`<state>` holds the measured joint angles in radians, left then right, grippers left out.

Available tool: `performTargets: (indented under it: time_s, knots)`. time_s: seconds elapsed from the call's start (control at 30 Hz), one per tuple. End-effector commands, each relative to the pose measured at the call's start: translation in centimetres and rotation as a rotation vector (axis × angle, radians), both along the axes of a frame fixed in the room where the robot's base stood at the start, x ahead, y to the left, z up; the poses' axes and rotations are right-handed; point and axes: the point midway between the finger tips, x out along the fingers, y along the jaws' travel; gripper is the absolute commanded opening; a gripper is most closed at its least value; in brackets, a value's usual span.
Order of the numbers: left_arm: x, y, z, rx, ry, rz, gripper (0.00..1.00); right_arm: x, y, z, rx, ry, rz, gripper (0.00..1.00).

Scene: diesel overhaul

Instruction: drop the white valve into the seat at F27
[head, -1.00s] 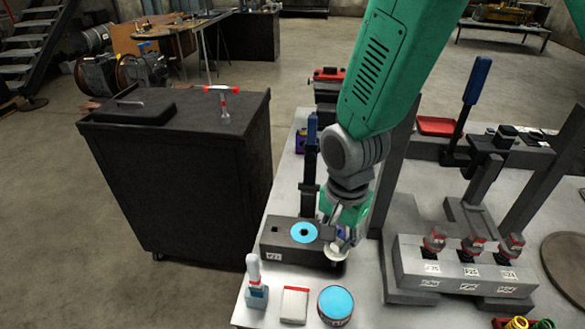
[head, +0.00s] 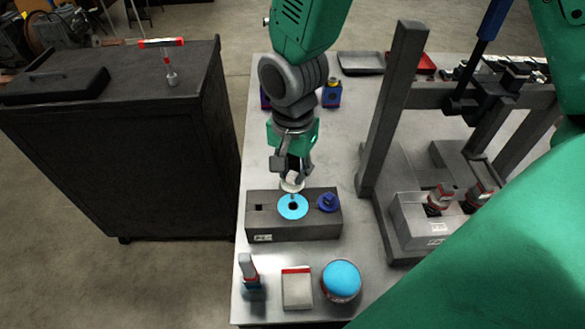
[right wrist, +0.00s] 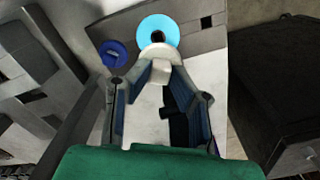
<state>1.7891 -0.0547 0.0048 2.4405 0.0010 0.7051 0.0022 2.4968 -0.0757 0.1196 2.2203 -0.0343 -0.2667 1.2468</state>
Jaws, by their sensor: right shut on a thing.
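My right gripper (head: 291,172) is shut on the white valve (head: 292,184). The valve is a pale disc-like head, and a short stem seems to point down toward the cyan ring (head: 293,207). The ring has a dark hole at its middle and lies on top of a grey block (head: 264,226). The valve is at the far edge of the ring; whether its tip enters the hole I cannot tell. In the right wrist view the valve (right wrist: 158,62) sits between both fingers, overlapping the ring's near edge (right wrist: 157,26). The block's label is too small to read. My left gripper is not seen.
A blue knob (head: 328,202) stands on the block right of the ring. A cyan-topped can (head: 341,280), a red-striped box (head: 297,287) and a small bottle (head: 250,277) stand in front. A grey post (head: 392,110) rises to the right. A black cabinet (head: 130,150) stands left.

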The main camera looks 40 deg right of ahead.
Motion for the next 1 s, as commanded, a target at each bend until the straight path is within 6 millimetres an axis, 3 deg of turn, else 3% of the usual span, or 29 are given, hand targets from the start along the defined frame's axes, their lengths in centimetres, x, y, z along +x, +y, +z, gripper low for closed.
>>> performTargets:
  time_s: [0.13,1.0]
  knots:
    - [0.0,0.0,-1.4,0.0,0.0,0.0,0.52,-0.2,0.0,-1.1,0.001,-0.003,-0.001,0.0]
    - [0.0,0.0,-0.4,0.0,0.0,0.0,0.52,-0.1,-0.1,-0.8,0.0,-0.001,-0.001,0.0]
